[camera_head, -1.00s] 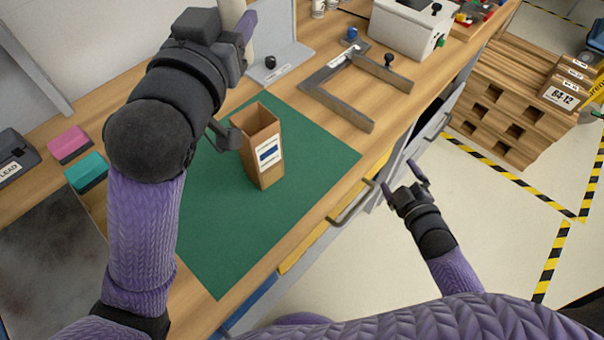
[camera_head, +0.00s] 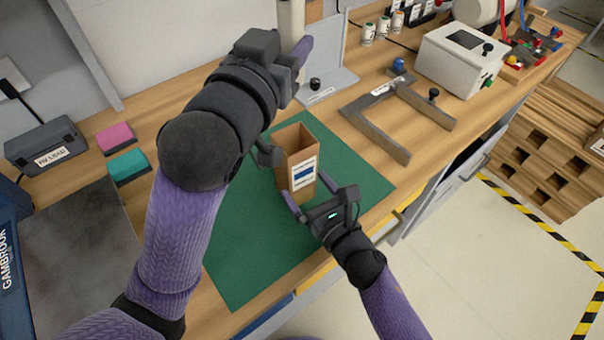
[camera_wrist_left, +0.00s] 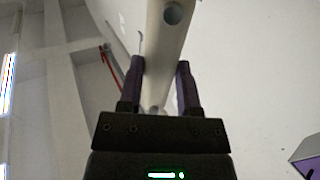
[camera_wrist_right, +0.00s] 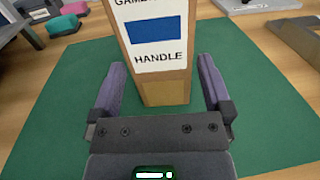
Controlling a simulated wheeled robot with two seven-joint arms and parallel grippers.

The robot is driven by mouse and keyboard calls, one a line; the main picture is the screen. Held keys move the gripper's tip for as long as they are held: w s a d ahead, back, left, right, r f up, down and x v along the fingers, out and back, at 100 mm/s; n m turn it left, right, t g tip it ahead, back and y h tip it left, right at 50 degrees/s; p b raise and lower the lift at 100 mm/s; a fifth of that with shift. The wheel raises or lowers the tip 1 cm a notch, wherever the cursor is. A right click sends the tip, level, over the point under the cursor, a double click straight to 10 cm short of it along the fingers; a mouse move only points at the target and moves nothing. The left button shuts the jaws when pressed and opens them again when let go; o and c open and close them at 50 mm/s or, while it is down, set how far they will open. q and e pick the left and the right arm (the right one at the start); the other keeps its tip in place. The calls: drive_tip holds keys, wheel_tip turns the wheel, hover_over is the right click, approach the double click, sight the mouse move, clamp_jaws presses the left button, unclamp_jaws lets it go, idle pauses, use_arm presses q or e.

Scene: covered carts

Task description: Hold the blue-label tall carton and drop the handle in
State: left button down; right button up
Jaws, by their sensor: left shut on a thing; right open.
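The blue-label tall carton (camera_head: 283,180) stands upright and open-topped on the green mat (camera_head: 235,265). Its label, reading "HANDLE" with a blue block, fills the upper right wrist view (camera_wrist_right: 150,30). My right gripper (camera_head: 309,194) is open at the carton's labelled face, with a finger towards each side; I cannot tell whether they touch. My left gripper (camera_head: 294,58) is raised above and behind the carton, shut on the handle, a pale tube (camera_head: 291,18).
A grey bracket (camera_head: 340,75) stands behind the mat. A grey U-shaped frame (camera_head: 375,125) lies to the right, before a white box (camera_head: 455,65). Pink (camera_head: 115,137) and teal (camera_head: 127,168) blocks sit left. The mat's front part is clear.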

drive_tip(key=x, duration=0.5)
drive_tip(key=c, duration=1)
use_arm(q)
hover_over(289, 128)
drive_tip(key=s, duration=0.4)
wheel_tip(289, 128, down, 9)
drive_tip(key=shift+s, duration=0.15)
use_arm(e)
drive_tip(key=shift+o, duration=0.2)
use_arm(q)
drive_tip(key=shift+f, duration=0.15)
drive_tip(key=shift+f, duration=1.75)
